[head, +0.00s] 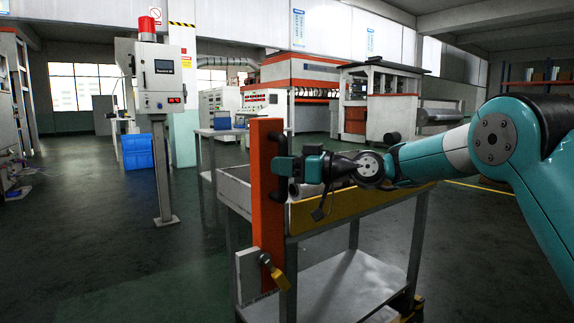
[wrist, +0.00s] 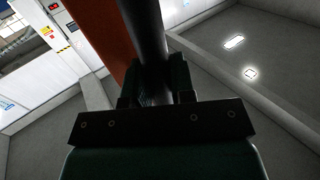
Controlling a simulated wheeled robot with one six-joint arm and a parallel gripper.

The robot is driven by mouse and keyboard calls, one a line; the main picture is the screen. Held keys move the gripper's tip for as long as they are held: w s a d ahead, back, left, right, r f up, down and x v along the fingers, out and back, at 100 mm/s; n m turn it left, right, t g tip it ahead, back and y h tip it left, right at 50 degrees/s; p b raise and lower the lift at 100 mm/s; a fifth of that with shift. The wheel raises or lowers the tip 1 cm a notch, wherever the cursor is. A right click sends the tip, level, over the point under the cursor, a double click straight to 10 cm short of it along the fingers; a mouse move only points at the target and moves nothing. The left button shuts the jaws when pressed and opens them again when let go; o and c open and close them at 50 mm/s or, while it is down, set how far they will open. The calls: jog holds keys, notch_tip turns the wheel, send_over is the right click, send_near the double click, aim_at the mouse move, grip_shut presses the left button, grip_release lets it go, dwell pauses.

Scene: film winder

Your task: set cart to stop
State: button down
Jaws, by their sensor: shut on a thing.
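The cart (head: 365,210) is a grey metal frame with a tray on top, a yellow front rail and a lower shelf. A tall orange plate (head: 266,225) stands upright at its near left corner; it also shows in the wrist view (wrist: 100,25). A dark upright handle bar (wrist: 148,35) runs beside this plate. My gripper (head: 282,166) reaches in from the right and is closed around the bar; its fingers also show in the wrist view (wrist: 155,90). A yellow lever (head: 275,272) and a pale block (head: 248,270) sit low by the plate. I cannot make out a separate stop.
A grey control post (head: 162,100) with a red lamp stands at left. A blue bin (head: 139,151) is behind it. Machines (head: 310,75) line the back. The dark green floor (head: 90,230) is clear at left and front.

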jog(key=c, duration=1)
grip_release()
jog(key=shift+d, duration=0.15)
jog(key=v, duration=1.2)
jog(key=shift+r, duration=0.1)
